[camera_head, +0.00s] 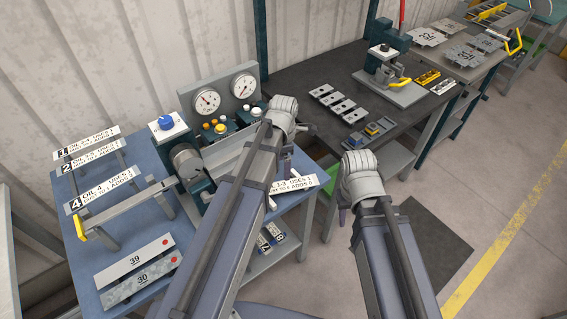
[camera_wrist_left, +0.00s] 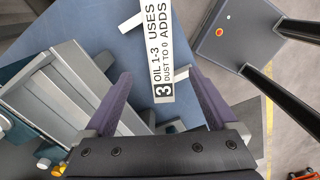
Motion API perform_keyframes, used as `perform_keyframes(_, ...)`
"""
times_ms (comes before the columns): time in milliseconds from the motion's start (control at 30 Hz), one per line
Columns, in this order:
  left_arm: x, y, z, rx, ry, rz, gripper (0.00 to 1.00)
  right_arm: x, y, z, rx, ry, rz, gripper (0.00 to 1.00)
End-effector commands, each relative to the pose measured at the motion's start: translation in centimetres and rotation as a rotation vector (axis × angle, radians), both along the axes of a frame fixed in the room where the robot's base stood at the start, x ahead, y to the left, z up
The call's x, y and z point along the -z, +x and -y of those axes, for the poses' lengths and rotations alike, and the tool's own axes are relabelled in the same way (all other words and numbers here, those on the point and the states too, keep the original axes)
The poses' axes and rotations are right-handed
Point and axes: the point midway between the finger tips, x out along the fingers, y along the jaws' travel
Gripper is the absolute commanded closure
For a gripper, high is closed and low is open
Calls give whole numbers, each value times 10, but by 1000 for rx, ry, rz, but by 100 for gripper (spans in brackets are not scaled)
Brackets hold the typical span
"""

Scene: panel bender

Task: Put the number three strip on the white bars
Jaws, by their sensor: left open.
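The number three strip (camera_head: 298,184), white with black print, lies at the right end of the blue bench, its left part hidden by my left arm. In the left wrist view the strip (camera_wrist_left: 160,50) shows its black "3" end nearest me. My left gripper (camera_wrist_left: 158,76) is open, its purple fingers on either side of the strip with gaps.
A panel bender with gauges (camera_head: 226,96) and a blue knob (camera_head: 166,123) stands mid-bench. Its yellow-ended handle (camera_head: 81,229) reaches left near strip four. Plates marked 39 (camera_head: 134,260) and 30 (camera_head: 142,280) lie in front. A dark table (camera_head: 310,76) stands behind right.

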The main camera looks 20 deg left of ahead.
Motion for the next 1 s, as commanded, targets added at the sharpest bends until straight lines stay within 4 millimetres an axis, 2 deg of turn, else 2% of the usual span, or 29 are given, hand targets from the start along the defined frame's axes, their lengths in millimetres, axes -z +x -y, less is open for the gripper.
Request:
perform_keyframes(33, -15, 0, 0, 0, 0, 0, 8, -15, 0, 0, 0, 0, 0, 60)
perform_keyframes(133, -24, 0, 0, 0, 0, 0, 8, -24, 0, 0, -1, 0, 0, 60)
perform_keyframes(400, -27, -1, 1, 11, 0, 0, 8, -27, 0, 0, -1, 0, 0, 60)
perform_keyframes(500, -27, -8, 8, 111, 4, -3, 8, -27, 0, 0, -1, 0, 0, 60)
perform_keyframes(567, -27, -16, 16, 237, 8, -7, 8, -27, 0, 0, -1, 0, 0, 60)
perform_keyframes(667, -27, -35, 33, 536, 18, -16, 8, -27, 0, 0, -1, 0, 0, 60)
perform_keyframes(1000, -28, -102, 84, 1675, 36, -80, 8, -27, 0, 0, -1, 0, 0, 60)
